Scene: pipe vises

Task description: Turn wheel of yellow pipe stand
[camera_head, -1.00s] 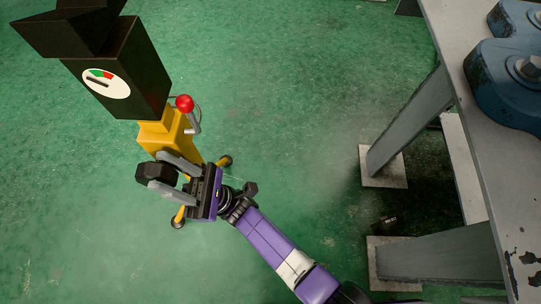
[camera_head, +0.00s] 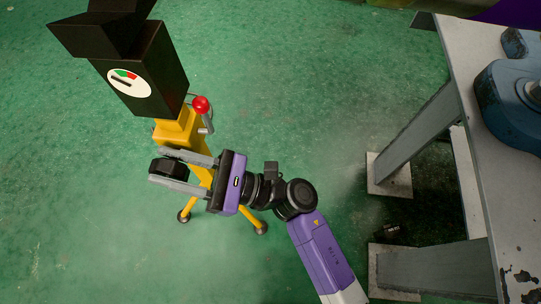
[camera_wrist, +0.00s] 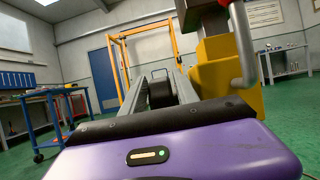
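The yellow pipe stand (camera_head: 178,133) stands upright left of the middle in the head view. It carries a black head (camera_head: 148,72) with a white dial (camera_head: 131,82) and a red-balled lever (camera_head: 201,105). Its black wheel (camera_head: 166,168) sits low on the left, between the two grey fingers of my gripper (camera_head: 155,167). In the wrist view the wheel (camera_wrist: 160,92) fills the space between the fingertips. The stand's yellow body (camera_wrist: 228,75) is just right of them.
A grey metal table (camera_head: 470,100) with blue vises (camera_head: 508,105) stands on the right, its legs reaching down to floor plates. Green floor is clear left of the stand. In the wrist view, a blue workbench (camera_wrist: 52,110) and a yellow frame (camera_wrist: 115,70) stand behind.

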